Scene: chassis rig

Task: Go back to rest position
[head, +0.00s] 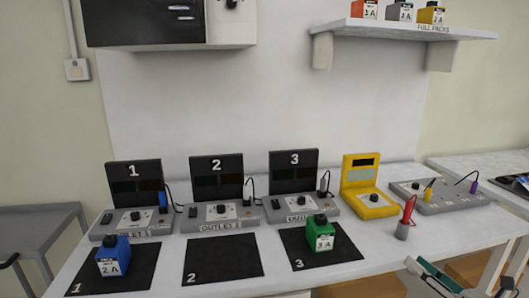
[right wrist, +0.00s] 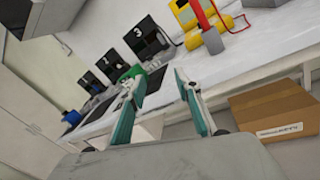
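My right gripper (head: 437,276) shows at the lower right of the head view, in front of the table's front edge. In the right wrist view its two teal-and-grey fingers (right wrist: 162,78) stand apart with nothing between them. The fingers point toward the bench, and the gripper is clear of the objects on it. My left gripper is not in the head view.
The white bench (head: 225,285) holds three outlet stations, a yellow meter (head: 368,199) and a red probe (head: 407,210) in a holder. A blue pack (head: 112,256) is on mat 1, a green pack (head: 320,234) on mat 3; mat 2 (head: 222,258) is empty. A cardboard box (right wrist: 275,108) stands below.

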